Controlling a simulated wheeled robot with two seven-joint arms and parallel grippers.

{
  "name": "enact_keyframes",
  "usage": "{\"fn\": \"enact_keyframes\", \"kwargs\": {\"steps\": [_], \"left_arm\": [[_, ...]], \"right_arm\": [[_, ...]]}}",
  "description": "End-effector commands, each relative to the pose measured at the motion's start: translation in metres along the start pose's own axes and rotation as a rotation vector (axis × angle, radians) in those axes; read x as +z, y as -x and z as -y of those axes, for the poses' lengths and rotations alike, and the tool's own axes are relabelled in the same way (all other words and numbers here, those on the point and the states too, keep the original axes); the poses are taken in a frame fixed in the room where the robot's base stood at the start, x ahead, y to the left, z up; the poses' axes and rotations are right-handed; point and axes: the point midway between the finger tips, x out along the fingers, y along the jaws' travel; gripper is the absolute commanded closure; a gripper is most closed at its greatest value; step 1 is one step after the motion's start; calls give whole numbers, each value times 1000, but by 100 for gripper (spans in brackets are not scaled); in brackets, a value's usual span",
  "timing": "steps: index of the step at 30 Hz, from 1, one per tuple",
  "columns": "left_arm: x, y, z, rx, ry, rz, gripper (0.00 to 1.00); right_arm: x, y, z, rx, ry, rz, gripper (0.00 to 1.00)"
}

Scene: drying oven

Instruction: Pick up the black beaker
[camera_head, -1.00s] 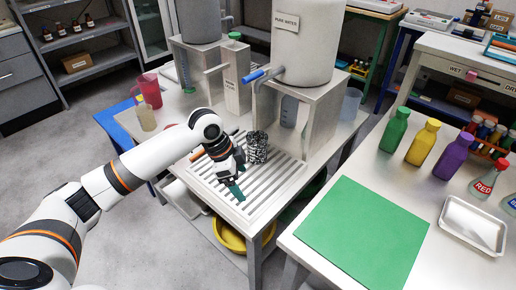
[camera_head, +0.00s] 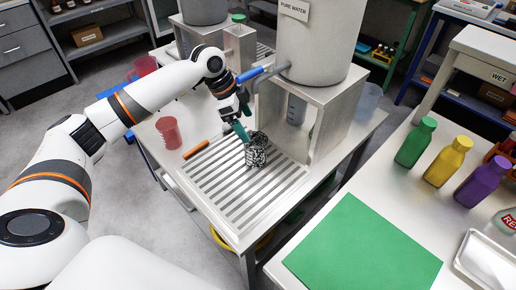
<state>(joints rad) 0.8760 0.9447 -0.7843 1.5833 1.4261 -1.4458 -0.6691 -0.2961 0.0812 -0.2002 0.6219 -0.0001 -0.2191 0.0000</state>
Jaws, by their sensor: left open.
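The black beaker (camera_head: 256,152), with a speckled black and white look, stands on the slatted drain rack (camera_head: 222,200) in the middle of the camera_head view. My left gripper (camera_head: 243,126) is above and just left of the beaker, its teal fingertips pointing down near the rim. I cannot tell whether the fingertips touch the beaker. The left gripper is open and holds nothing that I can see. My right gripper is not in view.
The pure water tank (camera_head: 322,45) on its metal stand (camera_head: 332,105) rises right behind the beaker. Several bottles and a green mat (camera_head: 362,243) are on the right table.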

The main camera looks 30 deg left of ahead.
Motion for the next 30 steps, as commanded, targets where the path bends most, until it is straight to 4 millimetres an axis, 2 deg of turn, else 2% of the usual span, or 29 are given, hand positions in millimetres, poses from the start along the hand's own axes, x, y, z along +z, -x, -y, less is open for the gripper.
{"fn": "enact_keyframes", "kwargs": {"steps": [1, 5, 13, 21, 30], "left_arm": [[0, -11, 0, -3, 1, -1, 13], [0, -32, 0, -2, 1, 0, 13], [0, -54, 0, -1, 1, 0, 13], [1, -92, 1, -1, 0, -1, 13], [0, -98, 1, 1, 0, 0, 13]], "right_arm": [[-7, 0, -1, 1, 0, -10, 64], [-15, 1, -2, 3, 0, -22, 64], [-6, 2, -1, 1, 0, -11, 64], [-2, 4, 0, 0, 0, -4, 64], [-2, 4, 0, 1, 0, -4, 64]]}}
